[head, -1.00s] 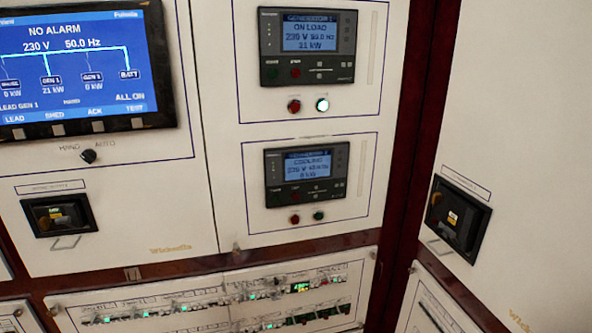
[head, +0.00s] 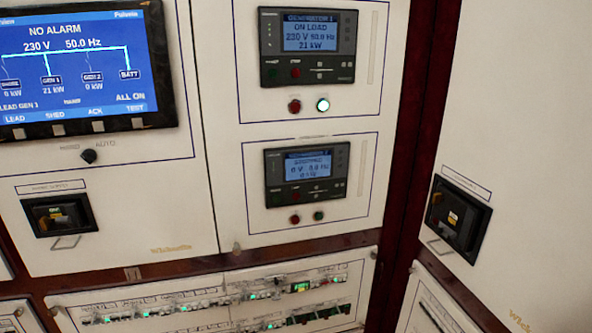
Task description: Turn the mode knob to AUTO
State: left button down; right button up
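The mode knob (head: 89,156) is a small black round knob on the white panel below the large blue screen in the head view. A label reading HAND, blurred, stands at its upper left and AUTO at its upper right. The direction of its pointer is too small to tell for sure. The blue screen (head: 75,65) reads NO ALARM, 230 V, 50.0 Hz, with HAND in small blurred letters near its lower middle. Neither of my grippers is in view.
The upper controller (head: 308,46) reads GENERATOR 1, ON LOAD, with a lit lamp (head: 323,105) below it. A lower controller (head: 306,173) reads 0 V. Black breaker handles sit at left (head: 59,214) and right (head: 458,217). Breaker rows (head: 215,304) run below. Nothing blocks the knob.

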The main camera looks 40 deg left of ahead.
aim_at(90, 155)
jog(key=u, duration=2.2)
